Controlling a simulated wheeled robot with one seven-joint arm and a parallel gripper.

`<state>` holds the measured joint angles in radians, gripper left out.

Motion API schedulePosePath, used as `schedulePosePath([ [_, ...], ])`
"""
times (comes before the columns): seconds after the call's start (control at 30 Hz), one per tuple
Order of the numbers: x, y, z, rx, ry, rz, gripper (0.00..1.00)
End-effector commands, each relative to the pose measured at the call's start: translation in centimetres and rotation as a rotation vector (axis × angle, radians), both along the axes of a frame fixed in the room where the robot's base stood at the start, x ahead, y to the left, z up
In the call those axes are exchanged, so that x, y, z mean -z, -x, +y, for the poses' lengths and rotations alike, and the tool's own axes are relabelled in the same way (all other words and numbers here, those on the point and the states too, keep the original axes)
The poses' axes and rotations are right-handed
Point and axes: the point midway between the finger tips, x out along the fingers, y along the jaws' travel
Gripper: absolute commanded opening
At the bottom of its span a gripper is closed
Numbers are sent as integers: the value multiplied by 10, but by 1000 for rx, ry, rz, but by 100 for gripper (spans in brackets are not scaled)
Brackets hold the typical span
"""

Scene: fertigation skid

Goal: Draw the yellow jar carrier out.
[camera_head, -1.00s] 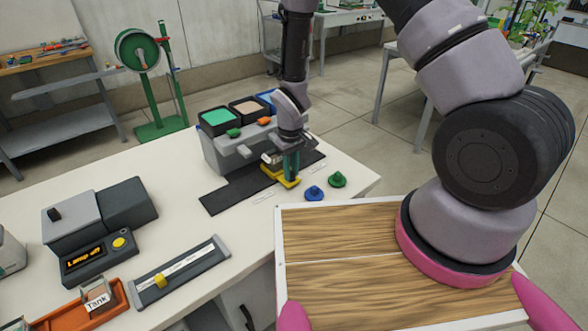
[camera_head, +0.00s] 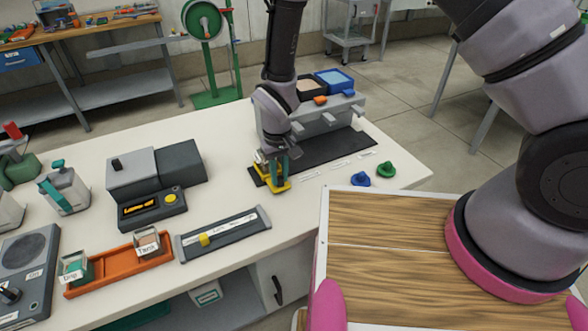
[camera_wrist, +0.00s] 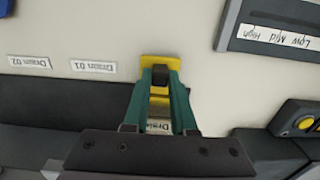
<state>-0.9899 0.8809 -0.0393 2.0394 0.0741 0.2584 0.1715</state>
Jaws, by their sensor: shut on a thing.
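The yellow jar carrier (camera_head: 284,188) is at the left end of the black mat, in front of the grey unit (camera_head: 345,115). My gripper (camera_head: 278,170) points down at it. In the wrist view its green fingers (camera_wrist: 160,88) are shut on the black knob of the yellow carrier (camera_wrist: 158,60). A partly hidden label starting "Drai" shows between the fingers; I cannot tell what it is on.
The blue knob (camera_head: 360,179) and green knob (camera_head: 386,169) stand to the right. A slider panel (camera_head: 222,233) lies front left, beside an orange tray (camera_head: 120,272) with jars marked Tank and Drip. White table is bare between.

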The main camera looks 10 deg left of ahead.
Motion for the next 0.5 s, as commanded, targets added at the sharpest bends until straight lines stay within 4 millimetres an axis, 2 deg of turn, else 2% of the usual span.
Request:
schedulePosePath([
  [0.5,0,7,11,-2,-3,1,0],
])
